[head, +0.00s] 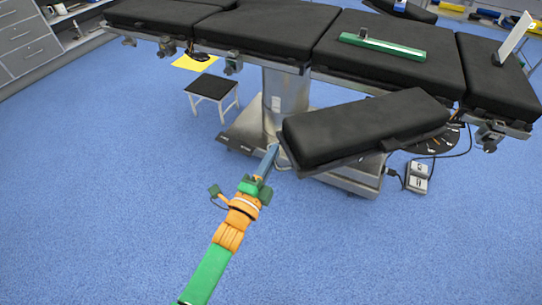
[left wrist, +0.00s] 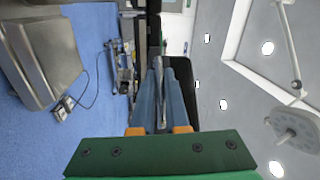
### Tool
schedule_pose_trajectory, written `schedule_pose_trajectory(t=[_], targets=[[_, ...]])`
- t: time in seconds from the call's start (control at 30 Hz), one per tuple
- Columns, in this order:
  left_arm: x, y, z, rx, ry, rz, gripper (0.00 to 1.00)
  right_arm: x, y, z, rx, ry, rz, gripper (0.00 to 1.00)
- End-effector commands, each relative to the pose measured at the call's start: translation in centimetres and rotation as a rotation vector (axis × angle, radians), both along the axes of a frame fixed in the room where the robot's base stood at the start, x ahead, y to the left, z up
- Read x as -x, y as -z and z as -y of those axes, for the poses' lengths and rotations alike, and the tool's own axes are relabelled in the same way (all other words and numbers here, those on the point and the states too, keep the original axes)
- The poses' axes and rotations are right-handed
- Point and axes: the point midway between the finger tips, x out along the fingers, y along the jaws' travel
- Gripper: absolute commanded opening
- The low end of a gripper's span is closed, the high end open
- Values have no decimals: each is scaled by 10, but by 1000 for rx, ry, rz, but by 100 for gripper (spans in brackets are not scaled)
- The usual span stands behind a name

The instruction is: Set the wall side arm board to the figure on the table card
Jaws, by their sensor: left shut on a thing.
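The near arm board (head: 365,128), a black pad, sticks out from the operating table's near side, angled toward the lower left. A pale metal loop handle (head: 284,157) is at its near end. My left gripper (head: 272,153) is at this handle, shut on it. In the left wrist view its two blue-grey fingers (left wrist: 162,92) close on a thin metal bar. A black dial with pale marks (head: 440,141) is partly hidden under the board. A white card (head: 514,37) stands on the table's right end, its figure not readable. Another arm board (head: 405,9) is on the far side.
A green bar level (head: 382,47) lies on the table pad. A foot pedal (head: 418,176) with a cable is on the floor right of the board. A stool (head: 211,88) and a yellow sheet (head: 194,62) are at left. The blue floor in front is clear.

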Motion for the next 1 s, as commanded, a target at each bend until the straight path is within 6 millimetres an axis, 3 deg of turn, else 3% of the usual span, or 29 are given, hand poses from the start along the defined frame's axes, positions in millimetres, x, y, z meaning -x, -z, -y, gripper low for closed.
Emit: schedule_pose_trajectory(t=[0.27, 0.3, 0.37, 0.4, 0.67, 1.0], targets=[[0, -1, 0, 2, 0, 1, 0, 0, 0, -1, -2, 0, 1, 42], [0, -1, 0, 2, 0, 1, 23, 0, 0, -1, -2, 1, 1, 42], [0, -1, 0, 2, 0, 1, 39, 0, 0, -1, -2, 1, 1, 42], [0, -1, 0, 1, 0, 0, 42, 0, 0, -1, -2, 1, 1, 42], [1, 0, -1, 1, 0, 0, 42, 0, 0, -1, -2, 1, 1, 42], [56, 8, -27, 0, -1, -2, 42, 0, -9, -1, -2, 1, 1, 42]])
